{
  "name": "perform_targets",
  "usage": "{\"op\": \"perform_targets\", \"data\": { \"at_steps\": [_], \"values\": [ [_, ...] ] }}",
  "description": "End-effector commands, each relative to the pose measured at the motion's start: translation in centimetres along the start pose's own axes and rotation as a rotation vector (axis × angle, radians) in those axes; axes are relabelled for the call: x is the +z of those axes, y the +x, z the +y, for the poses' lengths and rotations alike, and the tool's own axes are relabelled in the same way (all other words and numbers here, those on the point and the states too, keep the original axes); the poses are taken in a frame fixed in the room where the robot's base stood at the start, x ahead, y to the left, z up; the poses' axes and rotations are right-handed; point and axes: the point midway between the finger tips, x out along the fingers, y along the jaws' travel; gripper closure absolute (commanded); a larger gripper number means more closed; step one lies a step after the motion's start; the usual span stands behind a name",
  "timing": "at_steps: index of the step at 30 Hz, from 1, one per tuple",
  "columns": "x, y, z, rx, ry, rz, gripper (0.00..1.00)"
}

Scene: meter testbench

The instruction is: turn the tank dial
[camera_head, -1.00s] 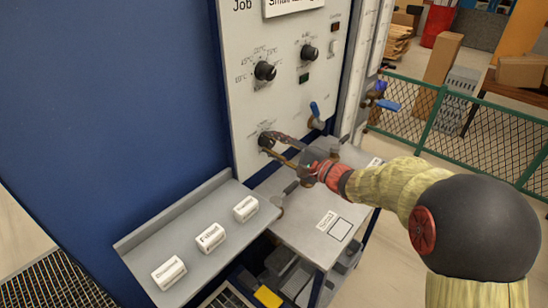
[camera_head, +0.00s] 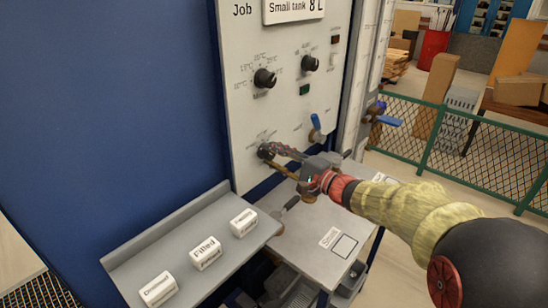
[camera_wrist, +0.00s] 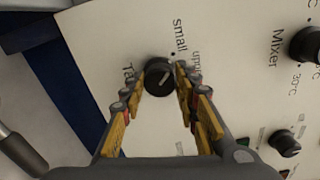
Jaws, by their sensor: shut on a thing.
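The tank dial is a small black round knob (camera_head: 263,152) low on the white panel. In the wrist view the dial (camera_wrist: 157,78) sits below the word "small" and right of a partly hidden "Ta..." label. Its pale pointer line slants to the upper right. My gripper (camera_head: 274,153) reaches it from the right, its fingers on either side of the knob. In the wrist view my gripper (camera_wrist: 160,80) is shut on the dial, one finger at its left side and one at its right. The right finger covers part of another label.
Two more black knobs, the nearer (camera_head: 264,78) and the farther (camera_head: 310,63), sit higher on the panel. A blue-handled valve (camera_head: 316,128) stands right of the dial. A sloped grey shelf (camera_head: 175,238) holds labelled white blocks. A sign (camera_head: 293,9) reads "Small tank 8 L".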

Motion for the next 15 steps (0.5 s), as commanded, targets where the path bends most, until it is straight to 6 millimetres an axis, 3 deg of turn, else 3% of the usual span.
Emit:
{"op": "perform_targets", "data": {
  "at_steps": [1, 2, 11, 15],
  "values": [
    [0.01, -0.01, 0.22, 0.003, 0.001, 0.0, 0.94],
    [0.01, -0.01, 0.22, 0.003, 0.001, 0.0, 0.68],
    [0.01, 0.0, 0.11, 0.001, 0.001, 0.0, 0.51],
    [0.01, 0.0, 0.08, 0.001, 0.001, -0.001, 0.51]
  ]
}}
